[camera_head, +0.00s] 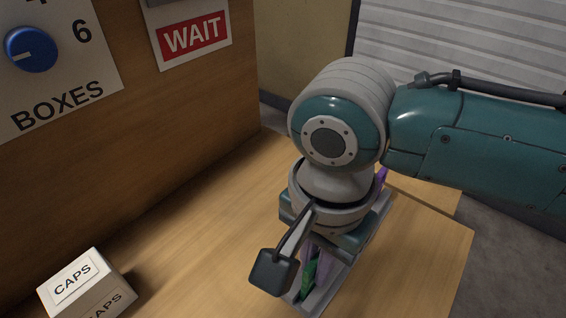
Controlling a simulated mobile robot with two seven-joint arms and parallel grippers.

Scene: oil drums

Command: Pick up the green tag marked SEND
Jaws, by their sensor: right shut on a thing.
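My right gripper (318,278) points down over the wooden table, right of the middle of the head view. It is shut on a narrow dark green piece (308,280), seen between the fingers. The piece looks like the green tag, but no SEND marking can be read. My wrist and gripper hide most of it, and I cannot tell whether it touches the table. My left gripper is not in view.
A white box marked CAPS (88,285) stands on the table (205,235) at the lower left. A wooden panel behind bears a blue knob (31,50) with a BOXES label and a red WAIT sign (193,35). The table between box and gripper is clear.

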